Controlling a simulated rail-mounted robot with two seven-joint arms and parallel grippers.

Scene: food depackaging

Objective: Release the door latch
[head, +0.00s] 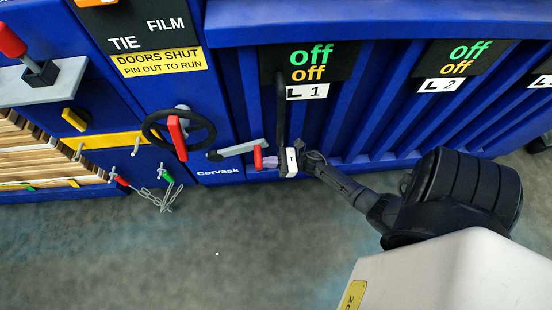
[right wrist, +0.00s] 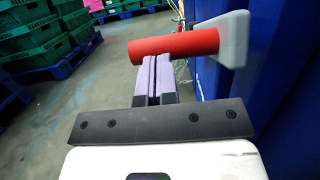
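The latch handle is a red cylinder (right wrist: 185,43) on a pale grey plate (right wrist: 234,38) at the blue door's side in the right wrist view. In the head view the red handle (head: 258,157) stands below a grey lever (head: 240,149) with a black end. My right gripper (right wrist: 156,60) has its purple-grey fingers together, with only a thin slit between them. Its fingertips overlap the near side of the red cylinder; I cannot tell whether they touch it. Nothing shows between them. My left gripper is out of view.
A black handwheel with a red grip (head: 178,138) is left of the lever. A tall dark bar (head: 280,110) rises beside my right gripper. A chain (head: 160,198) hangs lower left. Green crates (right wrist: 40,40) stand on blue pallets. The floor (head: 230,245) in front is clear.

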